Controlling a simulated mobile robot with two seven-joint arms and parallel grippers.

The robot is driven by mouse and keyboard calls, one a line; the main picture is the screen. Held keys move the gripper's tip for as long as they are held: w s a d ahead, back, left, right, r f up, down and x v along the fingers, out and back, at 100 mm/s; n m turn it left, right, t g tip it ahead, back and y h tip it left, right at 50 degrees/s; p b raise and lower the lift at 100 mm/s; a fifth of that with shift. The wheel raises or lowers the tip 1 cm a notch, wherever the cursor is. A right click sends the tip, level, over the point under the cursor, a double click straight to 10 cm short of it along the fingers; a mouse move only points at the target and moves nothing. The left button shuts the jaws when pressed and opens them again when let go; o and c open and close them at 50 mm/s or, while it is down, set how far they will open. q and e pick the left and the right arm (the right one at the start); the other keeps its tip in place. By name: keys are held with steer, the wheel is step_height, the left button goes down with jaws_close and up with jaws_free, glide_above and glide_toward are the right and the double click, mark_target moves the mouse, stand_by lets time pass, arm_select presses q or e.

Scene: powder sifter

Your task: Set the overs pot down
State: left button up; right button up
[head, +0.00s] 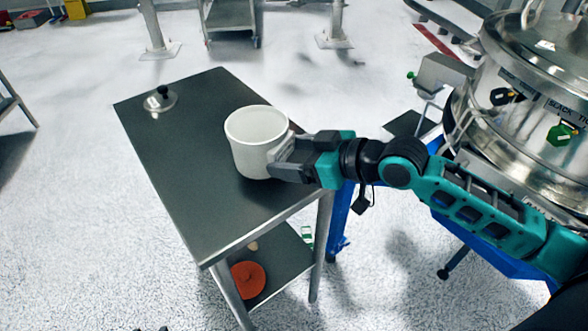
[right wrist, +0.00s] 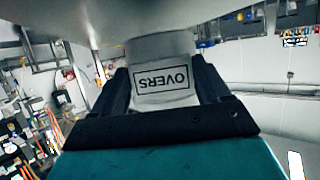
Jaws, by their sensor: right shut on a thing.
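The overs pot (head: 254,138) is a white, open-topped pot over the right part of the dark-topped table (head: 168,140) in the head view. It looks upright. My right gripper (head: 280,160) is shut on its right side. In the right wrist view the two fingers of the right gripper (right wrist: 162,92) flank the pot's white surface (right wrist: 165,50), which bears an "OVERS" label (right wrist: 163,80). I cannot tell whether the pot's base touches the tabletop. My left gripper is not in view.
A small metal lid with a black knob (head: 161,98) lies near the table's far left corner. A red-orange round object (head: 248,279) rests on the lower shelf. The large steel sifter (head: 530,110) stands at right. The tabletop's left and front parts are clear.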

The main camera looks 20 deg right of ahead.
step_height(320, 180, down, 3)
steer(key=shift+f+b, duration=0.1)
steer(key=shift+b, duration=0.2)
steer(key=shift+f, duration=0.3)
steer(key=o, duration=1.1)
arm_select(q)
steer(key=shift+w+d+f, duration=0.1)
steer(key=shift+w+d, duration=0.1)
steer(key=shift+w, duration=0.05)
